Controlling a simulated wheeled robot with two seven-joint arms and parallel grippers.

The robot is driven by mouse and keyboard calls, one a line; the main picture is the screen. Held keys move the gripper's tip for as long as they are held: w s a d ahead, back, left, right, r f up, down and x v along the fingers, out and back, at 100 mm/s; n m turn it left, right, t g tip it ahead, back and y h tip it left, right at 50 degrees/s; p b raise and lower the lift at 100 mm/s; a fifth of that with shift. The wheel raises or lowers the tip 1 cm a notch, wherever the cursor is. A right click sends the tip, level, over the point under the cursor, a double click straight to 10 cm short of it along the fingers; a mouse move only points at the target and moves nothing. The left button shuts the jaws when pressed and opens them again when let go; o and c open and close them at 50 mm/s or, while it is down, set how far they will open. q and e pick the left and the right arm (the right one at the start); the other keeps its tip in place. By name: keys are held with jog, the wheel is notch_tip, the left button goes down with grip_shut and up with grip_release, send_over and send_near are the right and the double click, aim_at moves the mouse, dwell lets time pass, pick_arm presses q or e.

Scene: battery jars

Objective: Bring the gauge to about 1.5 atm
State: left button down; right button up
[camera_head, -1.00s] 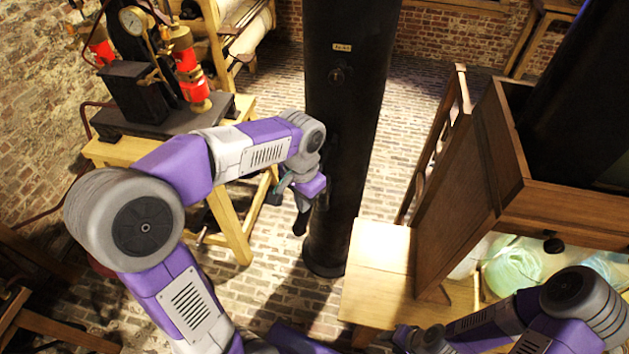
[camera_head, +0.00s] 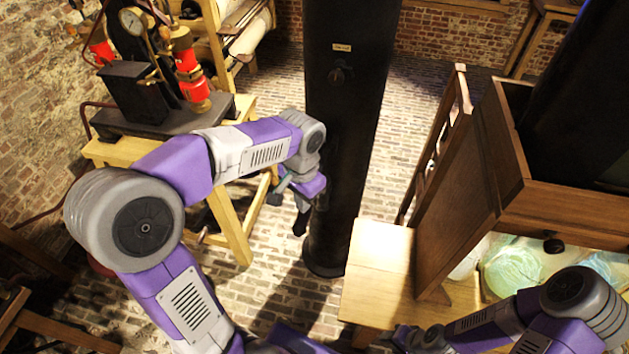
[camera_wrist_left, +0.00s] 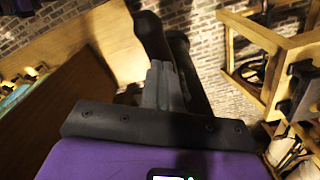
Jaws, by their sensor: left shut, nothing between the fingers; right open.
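The gauge (camera_head: 132,21) is a round pale dial in a brass rim, on the dark apparatus at the upper left of the head view. Its needle is too small to read. A brass lever or valve piece (camera_head: 152,76) shows below it. My left gripper (camera_head: 300,215) hangs in front of the black column, well to the right of and below the gauge. It is shut and empty; its closed fingers also show in the left wrist view (camera_wrist_left: 165,75). My right arm reaches in at the lower right; its gripper (camera_head: 405,338) is at the bottom edge, small and partly cut off.
A thick black column (camera_head: 345,130) stands in the middle. The apparatus with red cylinders (camera_head: 188,72) rests on a wooden stand (camera_head: 232,225). A wooden cabinet (camera_head: 470,180) and bench (camera_head: 380,265) stand at the right. The brick floor (camera_head: 275,290) is open between them.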

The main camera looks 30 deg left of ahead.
dwell(0.3)
pick_arm(q)
notch_tip(320, 180, down, 14)
jog(key=f+b, duration=0.1)
jog(key=b, duration=1)
notch_tip(320, 180, up, 15)
jog(key=p, duration=1.2)
jog(key=shift+r, duration=0.15)
